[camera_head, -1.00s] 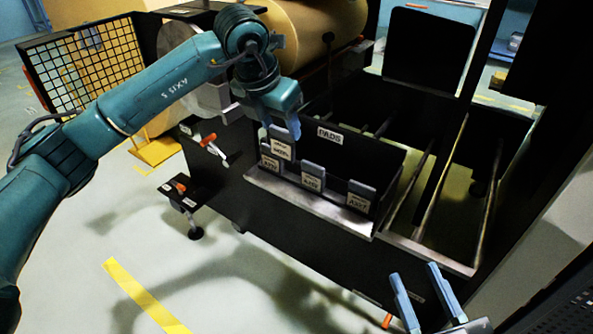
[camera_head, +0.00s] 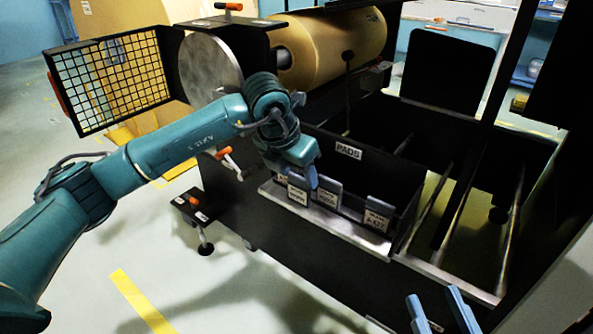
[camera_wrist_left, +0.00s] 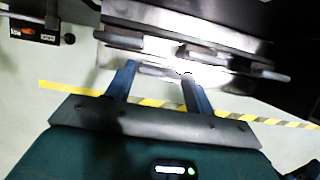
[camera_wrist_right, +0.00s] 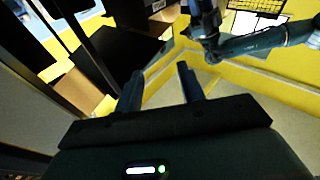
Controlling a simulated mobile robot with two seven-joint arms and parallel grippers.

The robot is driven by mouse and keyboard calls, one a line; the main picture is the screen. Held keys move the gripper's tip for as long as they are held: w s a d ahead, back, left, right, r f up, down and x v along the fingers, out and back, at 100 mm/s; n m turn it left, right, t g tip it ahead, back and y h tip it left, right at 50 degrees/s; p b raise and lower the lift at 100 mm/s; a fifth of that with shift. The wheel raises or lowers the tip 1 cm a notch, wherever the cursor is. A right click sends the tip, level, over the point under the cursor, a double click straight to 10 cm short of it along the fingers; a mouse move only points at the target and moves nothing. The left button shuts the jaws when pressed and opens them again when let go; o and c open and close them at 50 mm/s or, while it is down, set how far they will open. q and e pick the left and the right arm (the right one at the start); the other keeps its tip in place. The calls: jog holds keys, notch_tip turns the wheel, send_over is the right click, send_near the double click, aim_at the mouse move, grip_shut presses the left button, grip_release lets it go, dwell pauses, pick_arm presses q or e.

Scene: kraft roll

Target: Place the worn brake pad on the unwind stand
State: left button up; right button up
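My left gripper (camera_head: 305,180) is shut on a grey brake pad with a pale label (camera_head: 298,192), held in front of the rack marked PADS; the label is too small to read. In the left wrist view the held pad (camera_wrist_left: 160,71) spans the two fingertips (camera_wrist_left: 158,80). Other labelled pads stand in the rack: one (camera_head: 327,197) just right of the held pad, one (camera_head: 377,215) further right, and one (camera_head: 280,179) partly hidden at the left. The black unwind stand (camera_head: 230,205) carries the paper roll. My right gripper (camera_head: 442,312) is open and empty at the lower right.
The large kraft roll (camera_head: 335,45) lies behind the rack. A grid guard (camera_head: 110,83) and a metal disc (camera_head: 210,70) are at the left. A small black shelf with an orange handle (camera_head: 198,207) juts out at the left. The floor in front is clear.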

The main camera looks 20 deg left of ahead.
pick_arm(q)
jog(key=o, duration=0.4)
